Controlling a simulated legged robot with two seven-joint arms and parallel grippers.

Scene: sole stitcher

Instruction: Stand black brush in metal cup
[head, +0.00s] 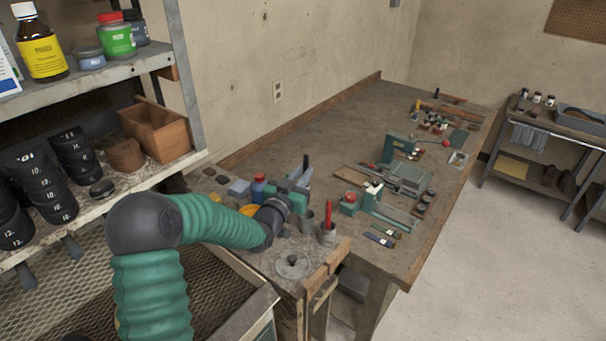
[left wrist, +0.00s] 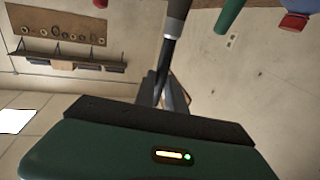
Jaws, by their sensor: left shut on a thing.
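My left gripper (head: 298,192) is at the near end of the workbench, shut on a black brush (head: 306,163) whose dark handle rises above the jaws. The left wrist view shows the brush (left wrist: 178,25) as a dark rod with a grey part, running between the fingers (left wrist: 165,92). A small grey metal cup (head: 307,222) stands just below and right of the gripper in the head view. Another metal cup (head: 327,237) beside it holds a red-handled tool (head: 328,213). The brush's lower end is hidden behind the gripper. My right gripper is not in view.
A blue bottle with a red cap (head: 258,187) stands left of the gripper. A round metal lid-like piece (head: 293,266) lies near the bench's front edge. Green machines (head: 395,147) and small tools occupy the bench to the right. A shelf (head: 150,62) with bottles stands left.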

